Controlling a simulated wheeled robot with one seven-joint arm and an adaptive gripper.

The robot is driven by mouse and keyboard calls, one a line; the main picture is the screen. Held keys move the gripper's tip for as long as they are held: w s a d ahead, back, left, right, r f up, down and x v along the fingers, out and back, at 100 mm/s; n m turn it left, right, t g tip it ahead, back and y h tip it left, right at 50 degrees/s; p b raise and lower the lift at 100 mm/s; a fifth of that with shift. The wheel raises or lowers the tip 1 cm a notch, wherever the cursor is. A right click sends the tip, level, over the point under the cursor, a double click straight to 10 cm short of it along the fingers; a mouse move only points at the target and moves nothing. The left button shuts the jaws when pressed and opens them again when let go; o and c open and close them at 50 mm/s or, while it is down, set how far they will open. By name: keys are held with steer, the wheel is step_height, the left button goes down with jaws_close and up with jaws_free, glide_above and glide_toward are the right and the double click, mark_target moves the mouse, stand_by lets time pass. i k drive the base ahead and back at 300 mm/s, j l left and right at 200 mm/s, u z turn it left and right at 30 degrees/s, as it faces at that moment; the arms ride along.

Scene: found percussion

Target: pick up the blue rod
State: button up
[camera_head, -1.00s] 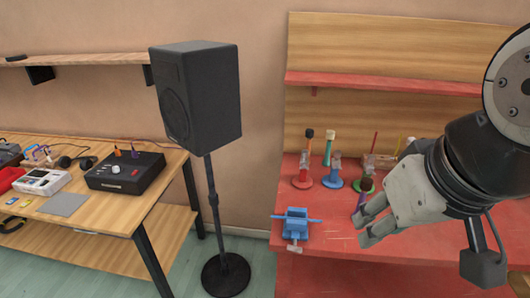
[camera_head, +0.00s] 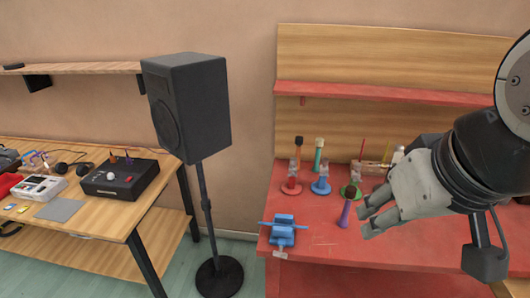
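A blue vise-like piece (camera_head: 283,231) lies near the front left edge of the red bench (camera_head: 330,255), with a thin blue bar across it. A violet-blue handle (camera_head: 346,212) with a dark round head stands on the bench to its right. I cannot tell which of these is the blue rod. My gripper (camera_head: 363,222) is at the right of the picture, fingers pointing left and apart, with nothing seen between them. Its fingertips appear just right of the violet-blue handle; I cannot tell the gap in depth.
A black speaker (camera_head: 188,105) on a pole stands left of the bench. A wooden table (camera_head: 110,217) with devices is further left.

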mark_target(300, 227)
steer(key=i+l+z, duration=0.15)
steer(key=i+l, duration=0.15)
steer(key=l, duration=0.2)
steer(key=i+l+z, duration=0.15)
steer(key=i+l, duration=0.2)
steer(key=l, duration=0.1)
